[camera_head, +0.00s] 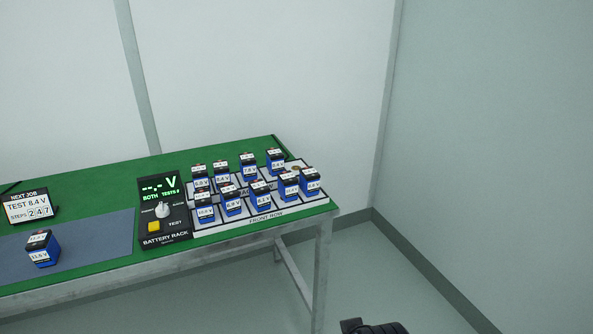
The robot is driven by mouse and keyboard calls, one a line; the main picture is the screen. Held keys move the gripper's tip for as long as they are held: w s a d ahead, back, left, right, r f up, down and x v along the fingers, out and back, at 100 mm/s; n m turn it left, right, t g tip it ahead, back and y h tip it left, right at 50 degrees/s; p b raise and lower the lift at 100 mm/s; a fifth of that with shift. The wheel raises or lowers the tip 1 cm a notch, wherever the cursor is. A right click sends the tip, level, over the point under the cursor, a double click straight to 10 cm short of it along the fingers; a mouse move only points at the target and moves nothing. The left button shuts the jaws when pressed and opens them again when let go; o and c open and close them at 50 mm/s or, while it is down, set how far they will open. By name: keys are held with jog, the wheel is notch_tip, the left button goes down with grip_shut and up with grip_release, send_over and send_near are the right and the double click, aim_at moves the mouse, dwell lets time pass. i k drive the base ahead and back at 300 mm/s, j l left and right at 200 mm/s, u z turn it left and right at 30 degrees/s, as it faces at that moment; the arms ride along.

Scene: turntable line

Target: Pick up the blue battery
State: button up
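Several blue batteries with black tops and white voltage labels stand in two rows on the white battery rack (240,228) at the right end of the table. One more blue battery (43,250), labelled 11.5 V, stands alone on the grey mat (95,240) at the left. A front-row battery (205,212) is nearest the tester. A dark part, which looks like my gripper (374,327), shows at the bottom edge, far below and to the right of the table. It is cut off, so its fingers are hidden. No battery is seen at it.
The green-topped table (90,200) has a metal frame and its right end near the wall corner. A black tester (163,212) with a knob, a yellow button and a display stands left of the rack. A job sign (30,207) reads TEST 8.4 V, STEPS 2 4 7. Floor at the right is clear.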

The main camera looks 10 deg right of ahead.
aim_at(43, 246)
jog(key=u, duration=1.6)
jog(key=i+z, duration=0.15)
jog(key=i, duration=0.25)
